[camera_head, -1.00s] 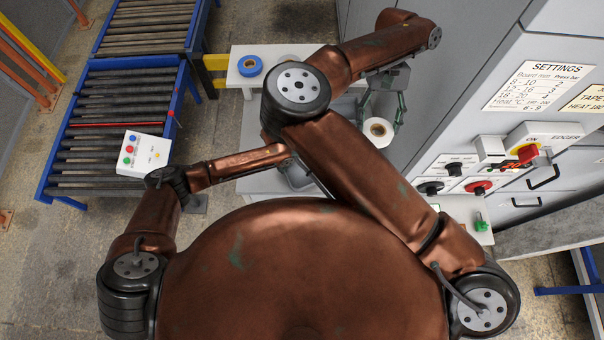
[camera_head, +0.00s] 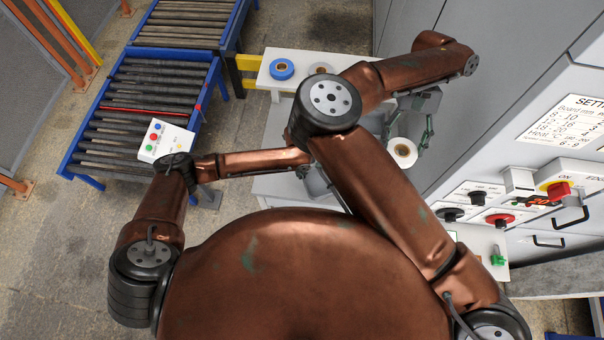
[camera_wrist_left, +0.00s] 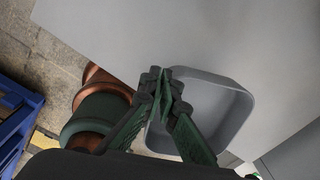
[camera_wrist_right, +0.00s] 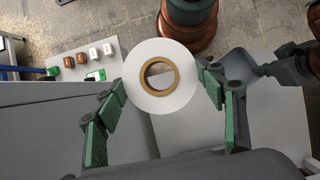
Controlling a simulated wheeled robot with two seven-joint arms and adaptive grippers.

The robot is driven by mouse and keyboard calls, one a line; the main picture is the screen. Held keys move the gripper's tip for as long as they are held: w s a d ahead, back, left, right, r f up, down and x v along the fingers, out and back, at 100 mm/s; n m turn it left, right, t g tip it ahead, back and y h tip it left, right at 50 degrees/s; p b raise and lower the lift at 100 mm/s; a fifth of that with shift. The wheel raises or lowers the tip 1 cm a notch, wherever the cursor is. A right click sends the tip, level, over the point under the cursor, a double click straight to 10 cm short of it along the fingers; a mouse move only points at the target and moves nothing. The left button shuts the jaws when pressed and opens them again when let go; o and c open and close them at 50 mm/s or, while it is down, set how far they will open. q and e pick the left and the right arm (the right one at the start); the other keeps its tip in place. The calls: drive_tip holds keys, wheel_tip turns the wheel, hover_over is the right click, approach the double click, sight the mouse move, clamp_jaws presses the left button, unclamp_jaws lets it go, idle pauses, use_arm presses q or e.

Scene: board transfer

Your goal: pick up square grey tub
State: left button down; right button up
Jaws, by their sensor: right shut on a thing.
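The square grey tub (camera_wrist_left: 218,112) shows in the left wrist view, on a pale grey surface, behind my left gripper's fingers. In the head view the tub is mostly hidden by my arms. My left gripper (camera_wrist_left: 166,82) has its fingertips together in front of the tub's left side; I see nothing between them, and cannot tell whether they touch the tub. In the head view it is partly hidden behind my arm. My right gripper (camera_wrist_right: 160,88) is shut on a white tape roll (camera_wrist_right: 183,97) with a brown core; the roll also shows in the head view (camera_head: 392,150).
A roller conveyor (camera_head: 128,115) with a white button box (camera_head: 172,134) stands at the left. A pale shelf (camera_head: 270,62) at the back holds a blue tape roll (camera_head: 282,68) and another roll. A grey machine with a control panel (camera_head: 490,197) stands at the right.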

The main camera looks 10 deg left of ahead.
use_arm(q)
drive_tip(key=s+d+r+b, duration=0.1)
drive_tip(key=s+r+b, duration=0.1)
drive_tip(key=s+r, duration=0.6)
drive_tip(key=s, duration=0.4)
drive_tip(key=shift+d, duration=0.35)
drive_tip(key=shift+w, duration=0.1)
drive_tip(key=shift+w+a, duration=0.35)
drive_tip(key=shift+w, duration=1.95)
drive_tip(key=shift+w+a, duration=0.3)
drive_tip(key=shift+w, duration=1.95)
drive_tip(key=shift+w+a, duration=0.35)
drive_tip(key=shift+w, duration=1.95)
